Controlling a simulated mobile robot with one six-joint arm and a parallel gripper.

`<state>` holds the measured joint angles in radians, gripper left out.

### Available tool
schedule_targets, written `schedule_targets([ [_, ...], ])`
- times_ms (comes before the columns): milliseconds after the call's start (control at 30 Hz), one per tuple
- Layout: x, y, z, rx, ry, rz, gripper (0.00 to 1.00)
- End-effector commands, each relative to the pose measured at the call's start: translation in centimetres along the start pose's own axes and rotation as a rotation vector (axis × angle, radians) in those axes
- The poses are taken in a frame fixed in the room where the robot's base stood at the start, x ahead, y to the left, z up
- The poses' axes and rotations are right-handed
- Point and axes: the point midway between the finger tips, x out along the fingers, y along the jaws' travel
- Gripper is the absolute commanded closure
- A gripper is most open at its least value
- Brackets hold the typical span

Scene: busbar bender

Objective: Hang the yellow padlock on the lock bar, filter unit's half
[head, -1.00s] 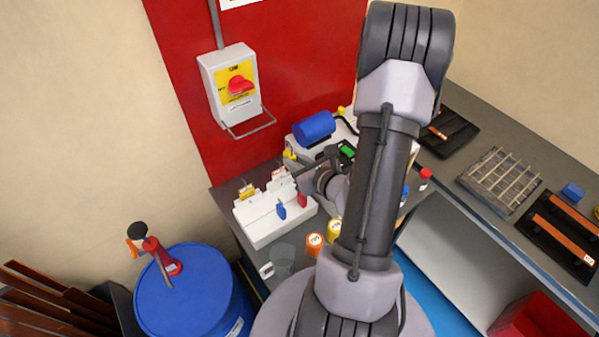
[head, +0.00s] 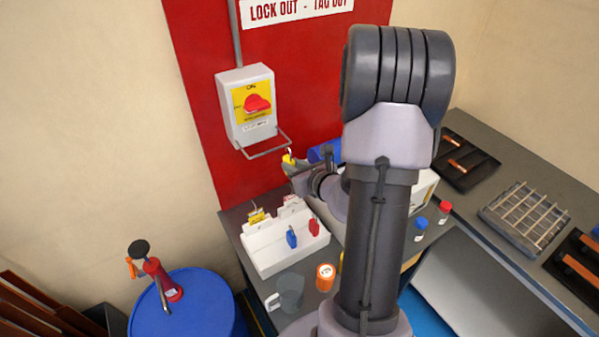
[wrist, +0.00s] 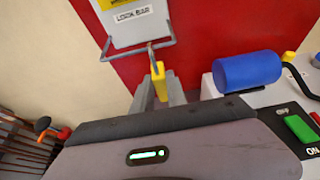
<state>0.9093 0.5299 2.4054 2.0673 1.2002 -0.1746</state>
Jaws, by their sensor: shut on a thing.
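The yellow padlock (head: 288,160) is upright in my gripper, shackle up. My gripper (head: 292,167) is shut on its body, just below and right of the lock bar's right corner in the head view. The padlock (wrist: 160,86) also shows in the wrist view between the two fingers (wrist: 159,97). The lock bar (head: 266,151) is a grey wire loop under the switch box (head: 247,108) with a red knob. In the wrist view the shackle overlaps the right part of the lock bar (wrist: 129,54). I cannot tell whether it is around the bar or in front of it.
A white rack (head: 268,260) with blue (head: 291,238) and red (head: 314,228) padlocks stands on the bench below. A blue cylinder (wrist: 248,71) is right of the gripper. The red wall panel is close behind.

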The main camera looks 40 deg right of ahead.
Motion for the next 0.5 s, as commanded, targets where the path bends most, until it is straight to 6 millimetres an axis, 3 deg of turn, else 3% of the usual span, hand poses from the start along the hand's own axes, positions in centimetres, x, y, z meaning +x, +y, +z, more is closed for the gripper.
schedule_targets([
  [400,4.2,0.1,1.8,-0.001,-0.001,0.001,1.0],
  [500,4.6,0.0,0.6,0.0,0.0,0.0,1.0],
])
